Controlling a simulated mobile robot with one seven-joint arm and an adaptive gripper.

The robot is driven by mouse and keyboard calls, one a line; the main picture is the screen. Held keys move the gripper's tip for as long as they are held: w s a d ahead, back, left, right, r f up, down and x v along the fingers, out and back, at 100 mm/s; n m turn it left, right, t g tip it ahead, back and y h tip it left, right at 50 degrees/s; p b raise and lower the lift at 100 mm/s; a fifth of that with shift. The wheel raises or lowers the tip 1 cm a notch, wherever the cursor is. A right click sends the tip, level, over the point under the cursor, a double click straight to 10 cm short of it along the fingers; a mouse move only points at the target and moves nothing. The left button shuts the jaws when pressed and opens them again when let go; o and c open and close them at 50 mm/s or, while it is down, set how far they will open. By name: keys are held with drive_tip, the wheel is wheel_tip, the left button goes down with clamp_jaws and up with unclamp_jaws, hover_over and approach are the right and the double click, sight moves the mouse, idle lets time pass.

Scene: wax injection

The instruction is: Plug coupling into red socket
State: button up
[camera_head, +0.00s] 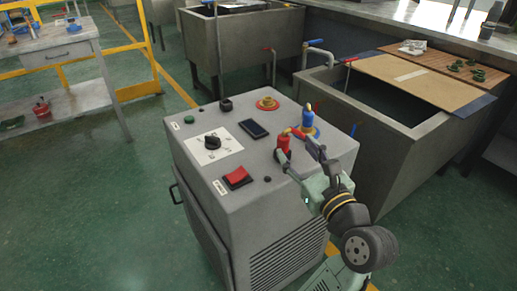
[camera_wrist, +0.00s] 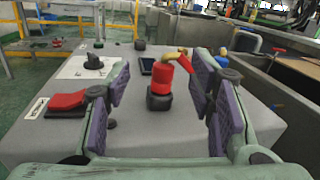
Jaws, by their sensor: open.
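A red coupling (camera_head: 283,143) with a brass elbow stands upright on a black block on top of the grey machine. In the wrist view the red coupling (camera_wrist: 160,79) and its black block (camera_wrist: 159,102) show ahead between the fingers. My gripper (camera_head: 298,157) is open, its fingers spread to either side of the coupling; I cannot tell whether either finger touches it. In the wrist view my gripper (camera_wrist: 162,92) has nothing clamped in it. A brass fitting with a red-orange ring, seemingly the red socket (camera_head: 267,103), sits bare near the far edge of the machine top.
A blue coupling (camera_head: 309,119) with a brass top stands just behind the red one. The machine top (camera_head: 208,110) also carries a black knob (camera_head: 212,142), a red switch (camera_head: 238,177) and a dark display (camera_head: 254,129). A grey tank (camera_head: 345,128) stands at the right.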

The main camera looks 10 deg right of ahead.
sight(283, 135)
drive_tip(key=shift+m, duration=0.7)
drive_tip(key=w, duration=0.3)
drive_tip(key=w+f, duration=0.1)
drive_tip(key=w, duration=0.2)
drive_tip(key=w+p, duration=0.1)
drive_tip(key=w, duration=0.2)
drive_tip(key=shift+w+a+f, duration=0.1)
drive_tip(key=shift+a+f, duration=0.15)
drive_tip(key=shift+f, duration=0.15)
drive_tip(key=c, duration=1.2)
drive_tip(key=shift+o, duration=0.2)
